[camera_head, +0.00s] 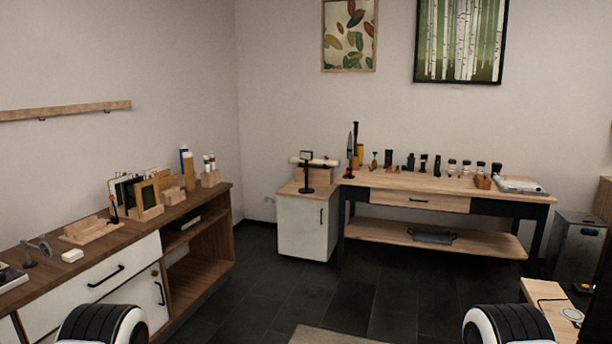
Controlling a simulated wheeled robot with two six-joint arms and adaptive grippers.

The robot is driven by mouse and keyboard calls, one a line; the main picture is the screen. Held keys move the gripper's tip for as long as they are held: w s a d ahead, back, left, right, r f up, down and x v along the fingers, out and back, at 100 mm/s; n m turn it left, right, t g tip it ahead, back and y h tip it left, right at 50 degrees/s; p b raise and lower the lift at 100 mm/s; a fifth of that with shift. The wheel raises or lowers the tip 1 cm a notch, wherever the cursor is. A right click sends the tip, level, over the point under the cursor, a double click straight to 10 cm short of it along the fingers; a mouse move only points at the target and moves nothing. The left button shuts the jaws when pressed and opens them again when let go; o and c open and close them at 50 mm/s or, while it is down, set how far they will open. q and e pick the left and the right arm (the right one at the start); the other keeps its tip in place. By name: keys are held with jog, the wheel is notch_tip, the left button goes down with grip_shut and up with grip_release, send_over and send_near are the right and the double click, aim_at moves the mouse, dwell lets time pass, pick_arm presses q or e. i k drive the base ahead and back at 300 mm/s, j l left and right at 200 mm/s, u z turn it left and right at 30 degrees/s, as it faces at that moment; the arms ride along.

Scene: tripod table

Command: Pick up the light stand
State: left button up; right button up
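A small black stand (307,178) with a round base, an upright post and a rectangular head stands upright on the white cabinet (298,230) beside the workbench. It looks most like the light stand, but it is too small to be sure. Part of a pale roll lies behind its post. Neither gripper is in view; only rounded white and black parts of my arms show at the bottom edge.
The workbench (410,203) carries a row of bottles and tools. The sideboard (190,212) on the left holds a wooden rack and frames. A grey bin (577,248) and a low wooden table (548,300) are at right. The dark floor (345,295) between is clear, with a rug in front.

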aim_at(303, 190)
jog(key=i+j, duration=0.1)
jog(key=i, duration=4.35)
